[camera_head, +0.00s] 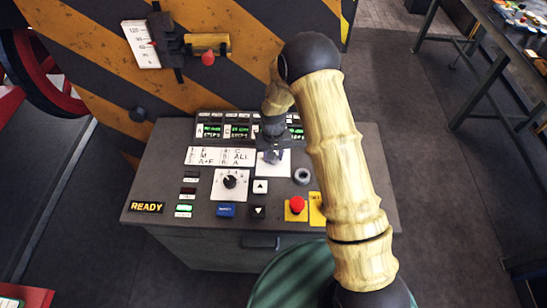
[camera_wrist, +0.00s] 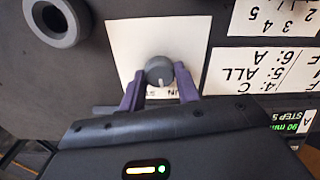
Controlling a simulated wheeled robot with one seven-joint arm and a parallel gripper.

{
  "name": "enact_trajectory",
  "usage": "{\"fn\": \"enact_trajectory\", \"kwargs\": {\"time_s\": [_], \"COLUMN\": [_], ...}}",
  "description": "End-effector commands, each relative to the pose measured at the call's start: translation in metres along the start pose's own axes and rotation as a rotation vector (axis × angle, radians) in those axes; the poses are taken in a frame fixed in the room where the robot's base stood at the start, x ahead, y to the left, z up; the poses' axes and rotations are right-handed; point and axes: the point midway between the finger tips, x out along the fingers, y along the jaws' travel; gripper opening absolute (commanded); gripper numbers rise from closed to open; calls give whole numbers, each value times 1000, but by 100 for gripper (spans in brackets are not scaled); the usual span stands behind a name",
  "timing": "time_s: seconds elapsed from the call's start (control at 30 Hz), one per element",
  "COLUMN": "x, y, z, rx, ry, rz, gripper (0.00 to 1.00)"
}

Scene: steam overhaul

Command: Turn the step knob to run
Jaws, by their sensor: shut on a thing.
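The step knob (camera_wrist: 159,70) is a small round grey knob with a white pointer line, on a white plate (camera_wrist: 125,40) in the wrist view. The line points toward the lower edge of that picture, near partly hidden lettering that includes "UN". My gripper (camera_wrist: 160,84) is shut on the knob, with one purple finger on each side. In the head view my gripper (camera_head: 272,153) is over the white plate (camera_head: 268,170) on the console (camera_head: 350,165). The knob itself is largely hidden there by the gripper.
A numbered black dial (camera_head: 229,182), arrow buttons (camera_head: 260,187), a red emergency button (camera_head: 297,204) and a grey ring (camera_head: 302,176) surround the plate. A lit "READY" sign (camera_head: 147,207) is at left. Green displays (camera_head: 238,131) stand behind. A striped machine (camera_head: 100,40) rises behind the console.

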Motion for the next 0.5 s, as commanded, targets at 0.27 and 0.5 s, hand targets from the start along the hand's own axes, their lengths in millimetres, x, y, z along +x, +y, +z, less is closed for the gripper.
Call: {"fn": "enact_trajectory", "kwargs": {"time_s": [0.27, 0.5], "x": [1, 0], "y": [1, 1], "z": [0, 0], "rx": [-234, -364], "ry": [1, 1], "rz": [0, 1], "gripper": [9, 9]}}
